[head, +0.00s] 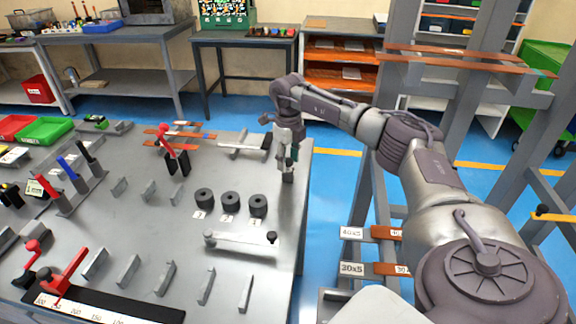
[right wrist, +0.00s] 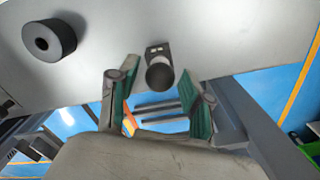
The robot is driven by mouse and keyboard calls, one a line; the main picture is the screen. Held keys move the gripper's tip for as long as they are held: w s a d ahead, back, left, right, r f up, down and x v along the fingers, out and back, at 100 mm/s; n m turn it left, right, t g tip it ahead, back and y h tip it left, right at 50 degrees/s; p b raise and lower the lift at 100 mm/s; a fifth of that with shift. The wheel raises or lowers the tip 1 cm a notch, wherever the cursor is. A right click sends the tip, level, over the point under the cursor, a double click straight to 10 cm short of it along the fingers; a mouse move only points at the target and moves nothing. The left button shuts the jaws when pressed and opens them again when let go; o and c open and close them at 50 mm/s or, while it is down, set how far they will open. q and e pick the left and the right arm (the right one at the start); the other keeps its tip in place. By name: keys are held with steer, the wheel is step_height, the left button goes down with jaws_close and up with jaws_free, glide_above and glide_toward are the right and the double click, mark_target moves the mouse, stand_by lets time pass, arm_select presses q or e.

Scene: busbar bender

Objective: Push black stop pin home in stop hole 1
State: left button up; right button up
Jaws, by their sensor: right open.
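My right gripper (head: 289,160) points down over the right edge of the grey bench in the head view. A small dark upright piece (head: 288,177) shows just below its fingertips. In the right wrist view a black round-topped pin (right wrist: 160,77) stands beside a small dark plate (right wrist: 157,51) near the bench edge. The right gripper (right wrist: 161,96) is open there, its green-padded fingers apart on either side of the pin's line. I see no contact with the pin. The hole under the pin is hidden, and I cannot tell how deep it sits. My left gripper is not in view.
Several black rollers (head: 229,201) stand on the grey bench (head: 200,265), left of the gripper. One roller (right wrist: 49,40) shows in the right wrist view. A metal bar with a black knob (head: 242,241) lies nearer.

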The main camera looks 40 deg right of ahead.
mark_target(288, 158)
jaws_close()
steer(key=shift+r+p, duration=1.8)
steer(key=shift+r, duration=0.15)
steer(key=shift+r, duration=0.1)
step_height(288, 158, up, 5)
steer(key=p, duration=0.4)
